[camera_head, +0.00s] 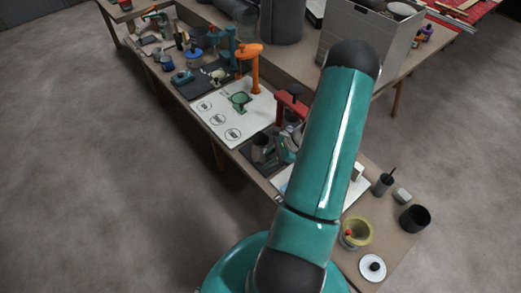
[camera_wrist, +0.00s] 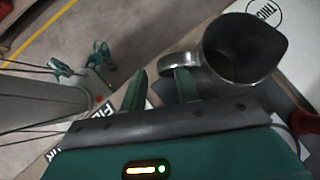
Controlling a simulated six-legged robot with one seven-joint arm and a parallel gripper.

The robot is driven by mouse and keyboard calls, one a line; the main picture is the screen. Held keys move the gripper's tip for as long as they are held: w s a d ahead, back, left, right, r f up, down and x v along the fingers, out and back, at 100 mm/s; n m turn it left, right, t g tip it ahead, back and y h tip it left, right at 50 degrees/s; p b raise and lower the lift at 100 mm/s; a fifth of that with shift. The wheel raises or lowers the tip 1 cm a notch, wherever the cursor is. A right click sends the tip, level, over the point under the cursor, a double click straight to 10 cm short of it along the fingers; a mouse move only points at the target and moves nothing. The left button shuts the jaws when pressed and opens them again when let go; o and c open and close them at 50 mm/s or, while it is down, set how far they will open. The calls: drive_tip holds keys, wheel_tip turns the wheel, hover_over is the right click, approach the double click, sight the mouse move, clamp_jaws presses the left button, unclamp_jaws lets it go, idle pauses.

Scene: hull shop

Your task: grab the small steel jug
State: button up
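The small steel jug (camera_wrist: 243,45) is dark grey metal, and its open mouth shows at the upper right of the wrist view. Its looped handle (camera_wrist: 188,61) points left towards my gripper (camera_wrist: 161,73). My gripper is open. Its right green finger overlaps the handle in the picture, and the handle's outer end lies between the two fingertips. I cannot tell whether a finger touches it. In the head view the jug (camera_head: 262,149) is on the bench just left of my gripper (camera_head: 279,148), partly hidden.
A white board with round labels (camera_head: 214,117), holding a green item, lies beyond the jug. An orange post (camera_head: 250,68) and a red tool (camera_head: 291,104) stand close by. A yellow-green pot (camera_head: 356,233) and a dark cup (camera_head: 415,218) stand at the near end. Open floor lies left.

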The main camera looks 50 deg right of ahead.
clamp_jaws()
drive_tip(key=shift+r, duration=0.2)
idle(0.4)
